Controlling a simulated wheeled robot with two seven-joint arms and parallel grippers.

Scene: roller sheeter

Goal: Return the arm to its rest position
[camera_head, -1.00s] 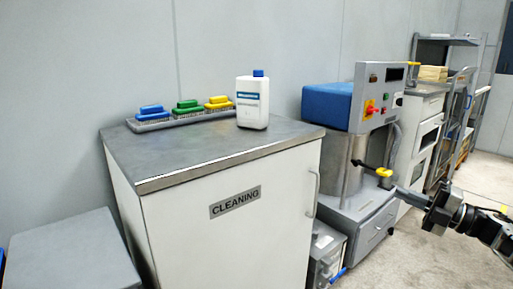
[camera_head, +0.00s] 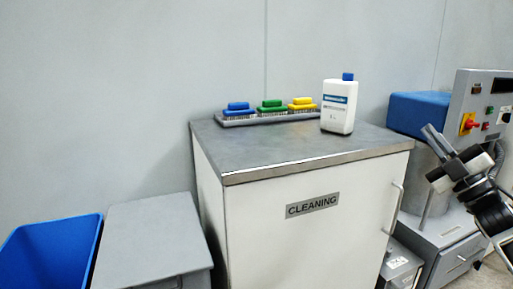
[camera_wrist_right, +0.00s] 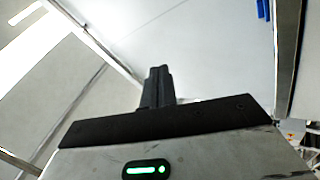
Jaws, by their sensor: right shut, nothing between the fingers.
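My right gripper (camera_head: 433,138) is at the right side of the head view, in front of the grey roller sheeter (camera_head: 468,110) and right of the cleaning cabinet. Its dark fingers are together, point up and left, and hold nothing. In the right wrist view my right gripper (camera_wrist_right: 158,72) also shows with its fingers closed and nothing between them. Its arm comes in from the lower right. My left gripper is not in view.
A white cabinet (camera_head: 262,240) labelled CLEANING bears blue, green and yellow brushes (camera_head: 271,105) and a white bottle (camera_head: 339,108) with a blue cap. A blue bin (camera_head: 50,252) and grey box (camera_head: 150,235) stand at left. A small grey unit (camera_head: 400,270) sits right of the cabinet.

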